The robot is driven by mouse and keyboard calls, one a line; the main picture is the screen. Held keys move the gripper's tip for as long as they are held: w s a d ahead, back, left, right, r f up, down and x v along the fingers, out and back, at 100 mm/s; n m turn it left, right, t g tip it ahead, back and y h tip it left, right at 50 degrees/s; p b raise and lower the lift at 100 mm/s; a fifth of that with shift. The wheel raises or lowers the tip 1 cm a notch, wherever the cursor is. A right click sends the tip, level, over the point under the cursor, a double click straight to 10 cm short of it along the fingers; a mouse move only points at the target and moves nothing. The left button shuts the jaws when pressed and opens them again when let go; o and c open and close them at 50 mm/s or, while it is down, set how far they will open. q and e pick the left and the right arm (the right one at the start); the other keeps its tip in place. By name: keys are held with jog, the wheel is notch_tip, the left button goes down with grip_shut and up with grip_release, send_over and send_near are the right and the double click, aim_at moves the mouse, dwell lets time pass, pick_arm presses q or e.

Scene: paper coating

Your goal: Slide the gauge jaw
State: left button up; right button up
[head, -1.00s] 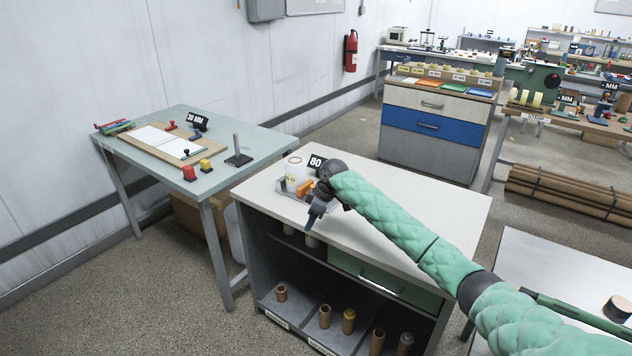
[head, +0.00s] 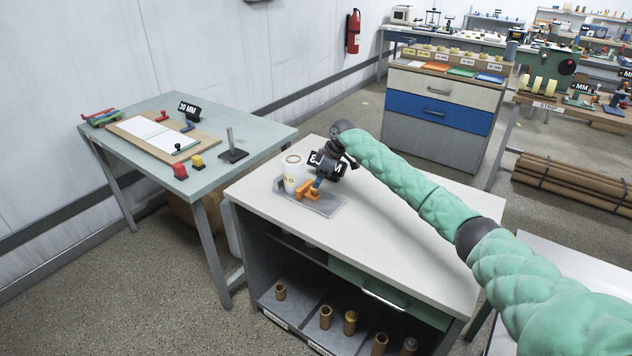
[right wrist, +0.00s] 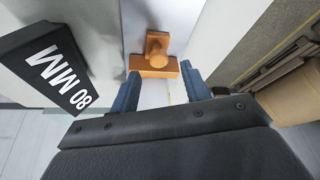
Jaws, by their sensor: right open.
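The orange gauge jaw (head: 308,191) sits on a grey base plate (head: 325,206) on the white-topped bench, beside a white roll (head: 292,172). My right gripper (head: 318,184) is just behind and to the right of the jaw, pointing down toward it. In the right wrist view, the two blue fingers (right wrist: 160,92) are open and apart. The orange jaw (right wrist: 153,66) with its round knob lies just beyond the fingertips, roughly between them. I cannot tell whether they touch it. My left gripper is not in view.
A black 80 MM sign (right wrist: 52,70) stands close to the left of the fingers in the right wrist view. The bench top (head: 410,230) is clear to the right. A side table (head: 240,130) with a wooden board and red and yellow pieces stands at the left.

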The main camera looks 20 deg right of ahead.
jog(key=x, duration=0.2)
jog(key=shift+w+d+f+p, duration=0.15)
jog(key=shift+w+f+p, duration=0.1)
jog(key=shift+f+p, duration=0.1)
jog(key=shift+f, duration=0.3)
jog(key=shift+s+a+f, duration=0.1)
jog(key=shift+a+f, duration=0.05)
jog(key=shift+a, duration=0.15)
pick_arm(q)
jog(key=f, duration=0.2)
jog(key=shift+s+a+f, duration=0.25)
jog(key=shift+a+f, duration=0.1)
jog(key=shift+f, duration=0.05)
pick_arm(e)
jog(key=shift+f, duration=0.15)
grip_shut()
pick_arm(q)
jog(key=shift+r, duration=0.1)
